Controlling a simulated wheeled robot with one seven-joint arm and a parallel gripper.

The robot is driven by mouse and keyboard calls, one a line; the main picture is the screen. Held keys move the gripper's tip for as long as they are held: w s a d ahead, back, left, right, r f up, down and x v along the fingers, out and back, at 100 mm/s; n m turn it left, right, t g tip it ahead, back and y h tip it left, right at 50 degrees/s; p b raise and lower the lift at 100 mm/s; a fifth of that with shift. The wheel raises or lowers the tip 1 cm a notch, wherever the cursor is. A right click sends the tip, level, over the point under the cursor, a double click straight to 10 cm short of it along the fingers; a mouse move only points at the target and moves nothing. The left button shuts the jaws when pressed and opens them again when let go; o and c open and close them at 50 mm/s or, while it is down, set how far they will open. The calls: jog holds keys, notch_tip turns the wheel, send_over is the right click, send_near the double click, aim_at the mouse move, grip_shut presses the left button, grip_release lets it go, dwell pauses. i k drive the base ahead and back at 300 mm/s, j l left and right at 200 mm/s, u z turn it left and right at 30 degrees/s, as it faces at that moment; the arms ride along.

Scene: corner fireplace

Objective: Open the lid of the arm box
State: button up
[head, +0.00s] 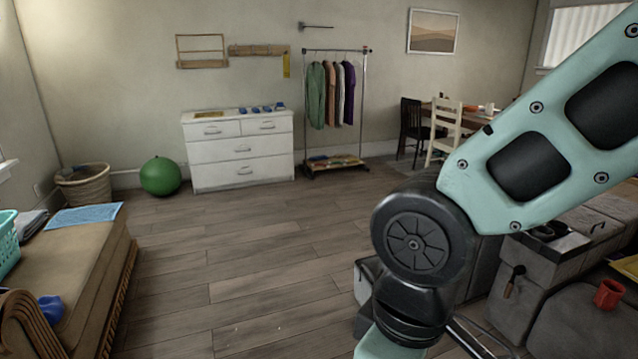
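A grey upholstered sofa stands at the right, partly behind my arm. Its box-like arm (525,285) faces me, with a dark and light flat piece (548,240) on top. This looks like the arm box, but I cannot tell for sure. A small handle-like shape (598,227) shows on the top behind it. I cannot make out an open lid. My arm crosses the right side and bends down past the bottom edge. My gripper is outside the picture.
A red mug (609,293) sits on the sofa at the right. A brown couch (75,262) with a teal basket (8,245) stands at the left. A white dresser (240,150), green ball (161,176) and clothes rack (335,108) line the back. The middle floor is clear.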

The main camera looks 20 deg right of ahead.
aim_at(583, 219)
jog(key=i+l+z, duration=0.15)
jog(key=i+z, duration=0.6)
jog(key=i, duration=0.15)
jog(key=i+j+z, duration=0.1)
jog(key=i+z, duration=0.3)
jog(key=i+j+z, duration=0.35)
jog(key=i, duration=0.15)
jog(key=i+z, duration=0.3)
jog(key=i, duration=0.15)
jog(key=i+z, duration=0.35)
jog(key=i+j+z, duration=0.3)
jog(key=i, duration=0.25)
jog(key=i+j+z, duration=0.15)
jog(key=i+z, duration=0.2)
jog(key=i, duration=0.1)
